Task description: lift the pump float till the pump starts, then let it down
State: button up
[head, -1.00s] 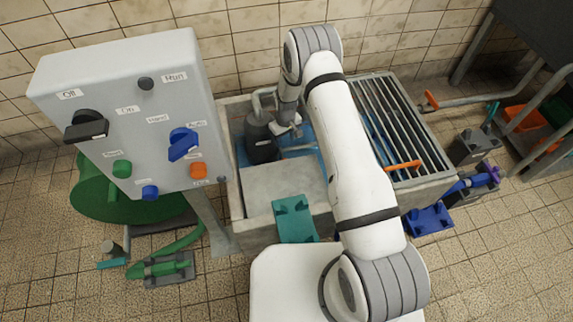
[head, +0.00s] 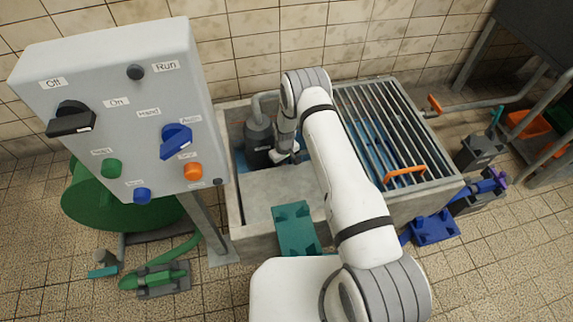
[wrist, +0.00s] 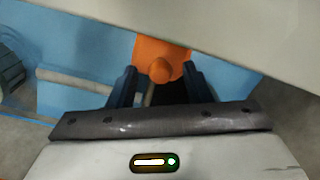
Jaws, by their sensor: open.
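The orange pump float (wrist: 160,60) shows in the wrist view, just past and between the fingertips. It has a rounded knob on the near side, and a pale panel cuts off its top. My gripper (wrist: 160,88) is open, with a dark finger on either side; I cannot tell whether either touches the float. In the head view my gripper (head: 287,152) is down in the sump beside the dark grey pump (head: 257,142), and the float is hidden there. The round Run lamp (head: 135,72) on the control box looks dark.
The grey control box (head: 120,110) stands at the left with a black switch, a blue switch and coloured buttons. The concrete sump (head: 255,205) holds blue water. A barred grate (head: 385,130) with an orange handle covers its right side. A teal bracket (head: 294,228) sits at the front edge.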

grip_shut()
dwell(0.3)
